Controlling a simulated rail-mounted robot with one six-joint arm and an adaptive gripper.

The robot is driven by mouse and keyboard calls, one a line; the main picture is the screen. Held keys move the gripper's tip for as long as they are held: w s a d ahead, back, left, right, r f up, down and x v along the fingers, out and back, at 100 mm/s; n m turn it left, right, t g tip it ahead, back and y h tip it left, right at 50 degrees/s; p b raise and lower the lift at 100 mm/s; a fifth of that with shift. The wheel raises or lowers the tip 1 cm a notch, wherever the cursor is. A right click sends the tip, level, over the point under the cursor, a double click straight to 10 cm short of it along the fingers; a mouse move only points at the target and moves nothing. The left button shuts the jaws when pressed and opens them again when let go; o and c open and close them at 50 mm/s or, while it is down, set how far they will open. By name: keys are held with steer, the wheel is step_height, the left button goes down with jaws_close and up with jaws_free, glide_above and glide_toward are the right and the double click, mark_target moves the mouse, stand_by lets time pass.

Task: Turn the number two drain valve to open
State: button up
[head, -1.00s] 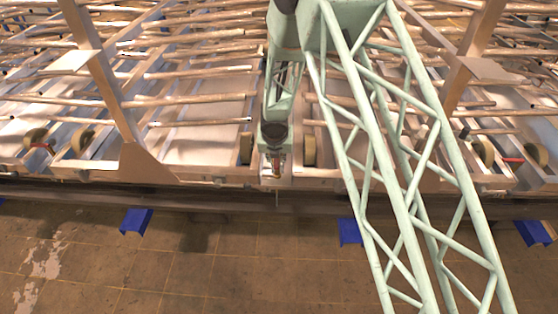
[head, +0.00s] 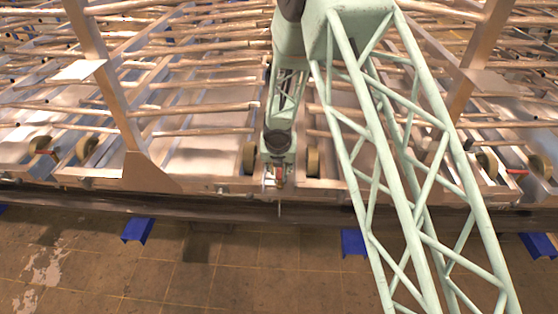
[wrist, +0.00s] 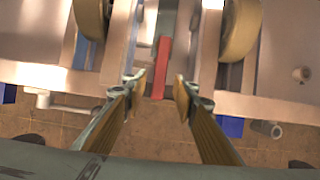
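A red bar-shaped valve handle (wrist: 161,68) shows in the wrist view, its near end just ahead of and between my fingertips. No gap between handle and fingers is closed; I see floor on both sides of it. My gripper (wrist: 160,90) is open and empty, its two fingers on either side of the handle's line. In the head view my gripper (head: 278,182) hangs at the front edge of the frame, with a bit of red beside it. Other red handles show at the left (head: 45,152) and right (head: 517,171). No valve number is readable.
Tan round wheels flank the handle on the left (wrist: 92,18) and right (wrist: 240,28). A metal front rail (wrist: 260,105) runs across. Many pipes lie behind it, and slanted metal posts (head: 105,90) rise on both sides. Tiled floor (head: 200,275) in front is open, with blue blocks (head: 138,229).

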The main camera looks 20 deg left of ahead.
steer(key=v, duration=1)
steer(key=shift+r, duration=0.4)
steer(key=shift+s, duration=0.15)
steer(key=shift+r, duration=0.1)
